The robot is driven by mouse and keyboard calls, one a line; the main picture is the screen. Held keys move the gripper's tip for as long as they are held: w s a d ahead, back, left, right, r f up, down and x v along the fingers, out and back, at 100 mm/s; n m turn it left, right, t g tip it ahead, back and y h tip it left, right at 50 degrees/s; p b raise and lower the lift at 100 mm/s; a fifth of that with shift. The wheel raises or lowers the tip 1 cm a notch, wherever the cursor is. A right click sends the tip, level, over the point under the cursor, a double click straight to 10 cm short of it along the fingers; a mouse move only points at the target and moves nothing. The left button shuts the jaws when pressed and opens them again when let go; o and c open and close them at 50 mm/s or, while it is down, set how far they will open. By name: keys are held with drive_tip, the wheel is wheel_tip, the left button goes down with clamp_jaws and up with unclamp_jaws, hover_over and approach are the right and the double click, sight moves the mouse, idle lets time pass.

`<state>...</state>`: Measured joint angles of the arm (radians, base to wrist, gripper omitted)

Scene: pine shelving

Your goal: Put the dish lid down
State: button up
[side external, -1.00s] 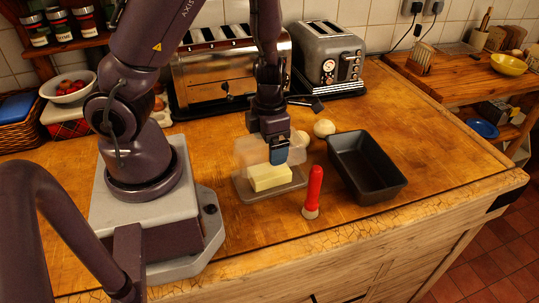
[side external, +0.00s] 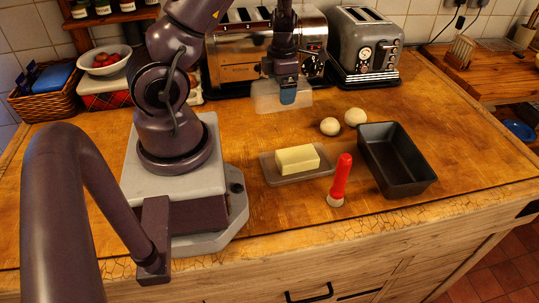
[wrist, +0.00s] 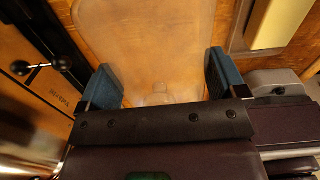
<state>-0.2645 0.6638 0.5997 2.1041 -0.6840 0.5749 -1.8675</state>
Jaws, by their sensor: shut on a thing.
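The translucent dish lid (side external: 264,98) is between the fingers of my gripper (side external: 287,92), in front of the large toaster. I cannot tell whether its lower edge touches the counter. In the wrist view, the lid (wrist: 150,45) fills the space between the blue fingertips of my gripper (wrist: 164,80), which are shut on its knob; the knob is only faintly seen. The butter dish (side external: 268,172) sits uncovered on the counter, with a pale yellow butter block (side external: 297,159) on it, nearer the front than the lid.
The large chrome toaster (side external: 235,62) stands close behind the lid, a smaller grey toaster (side external: 362,50) to its right. Two pale round items (side external: 330,127) (side external: 355,117), a red-handled brush (side external: 341,180) and a black loaf tin (side external: 400,175) lie to the right.

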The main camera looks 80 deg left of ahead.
drive_tip(key=shift+w+f+m, duration=0.15)
drive_tip(key=shift+w+m, duration=0.1)
drive_tip(key=shift+m, duration=0.15)
wheel_tip(320, 180, down, 8)
drive_tip(key=shift+r, duration=0.25)
drive_tip(key=shift+d, duration=0.1)
